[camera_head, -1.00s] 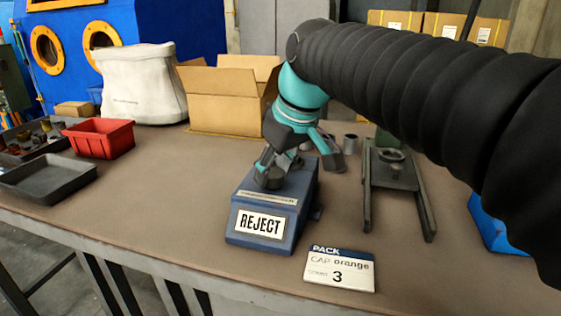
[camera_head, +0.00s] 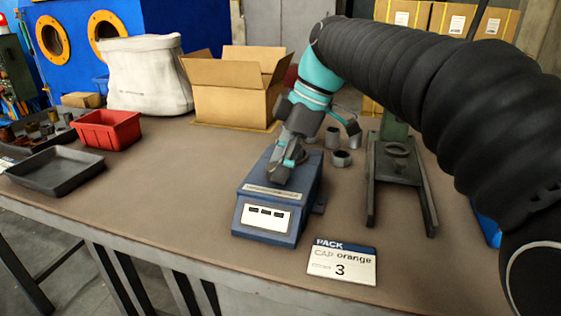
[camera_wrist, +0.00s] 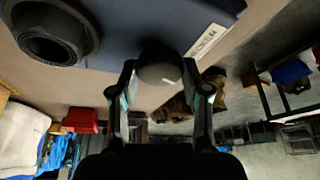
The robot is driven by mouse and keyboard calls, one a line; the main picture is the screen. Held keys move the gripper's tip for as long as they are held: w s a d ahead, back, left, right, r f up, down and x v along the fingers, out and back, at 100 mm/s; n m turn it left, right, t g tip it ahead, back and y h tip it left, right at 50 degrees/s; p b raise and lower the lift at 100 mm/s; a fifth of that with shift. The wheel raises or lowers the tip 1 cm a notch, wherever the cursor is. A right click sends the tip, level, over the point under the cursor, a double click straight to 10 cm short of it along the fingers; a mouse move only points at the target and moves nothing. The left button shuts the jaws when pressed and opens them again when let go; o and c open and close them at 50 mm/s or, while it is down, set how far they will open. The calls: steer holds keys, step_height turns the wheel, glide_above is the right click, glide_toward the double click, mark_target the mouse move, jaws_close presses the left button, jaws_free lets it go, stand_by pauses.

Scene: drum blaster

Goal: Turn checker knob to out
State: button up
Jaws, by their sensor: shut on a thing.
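The checker is a blue box (camera_head: 262,213) on the table, with a white display on its sloped front showing small dark marks. My gripper (camera_head: 283,170) points down at the top of the checker. In the wrist view my gripper (camera_wrist: 160,90) has its two fingers on either side of a dark rounded knob (camera_wrist: 160,66) and is shut on it. The fingers hide most of the knob in the head view. The knob's pointer and any out marking cannot be made out. The checker's edge and a white label strip also show in the wrist view (camera_wrist: 115,30).
A dark metal stand (camera_head: 398,185) and several grey cylinders (camera_head: 341,158) are to the right. A cardboard box (camera_head: 230,100), red bin (camera_head: 106,130) and black tray (camera_head: 55,171) are left and behind.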

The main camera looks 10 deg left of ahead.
steer(key=shift+f+n+g+h, duration=0.1)
steer(key=shift+n+g+h, duration=0.5)
steer(key=shift+n, duration=1.4)
steer(key=o, duration=1.1)
steer(key=shift+w, duration=0.1)
steer(key=v, duration=0.7)
steer(key=shift+w+d+r, duration=0.1)
steer(key=shift+w+r, duration=0.05)
steer(key=shift+r, duration=0.05)
